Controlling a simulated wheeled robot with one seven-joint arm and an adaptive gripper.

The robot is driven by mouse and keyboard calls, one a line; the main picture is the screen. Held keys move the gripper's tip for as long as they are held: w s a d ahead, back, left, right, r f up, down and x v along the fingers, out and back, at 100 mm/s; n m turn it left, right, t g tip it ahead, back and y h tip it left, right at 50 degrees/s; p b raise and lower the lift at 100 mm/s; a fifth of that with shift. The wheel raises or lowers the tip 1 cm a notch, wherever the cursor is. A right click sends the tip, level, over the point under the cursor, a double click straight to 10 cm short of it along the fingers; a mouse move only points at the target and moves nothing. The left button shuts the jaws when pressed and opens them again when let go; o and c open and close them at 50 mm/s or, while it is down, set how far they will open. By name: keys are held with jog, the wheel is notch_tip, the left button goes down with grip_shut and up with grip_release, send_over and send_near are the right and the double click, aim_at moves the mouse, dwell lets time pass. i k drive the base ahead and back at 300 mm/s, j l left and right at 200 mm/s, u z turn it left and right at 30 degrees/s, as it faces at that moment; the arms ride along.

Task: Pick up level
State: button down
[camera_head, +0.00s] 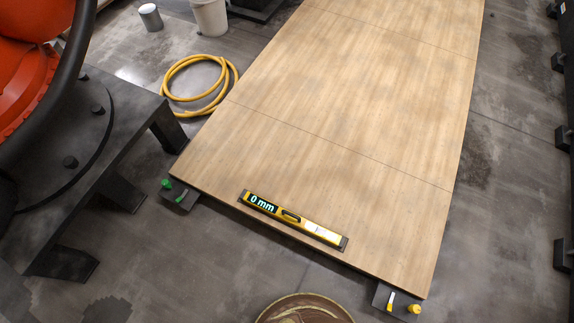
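The level (293,219) is a yellow bar with dark ends and a dark display at its left part reading "0 mm". It lies flat on the wooden board (340,120), near the board's front edge, slanting down to the right. Nothing touches it from above. My gripper does not show in this view.
A coiled yellow hose (200,85) lies on the floor left of the board. A black stand with an orange machine (22,85) is at the far left. A white bucket (209,17) and grey can (151,17) stand behind. A round brown container (303,309) sits in front. The board is otherwise clear.

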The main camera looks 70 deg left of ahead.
aim_at(329, 236)
jog(key=u, duration=2.55)
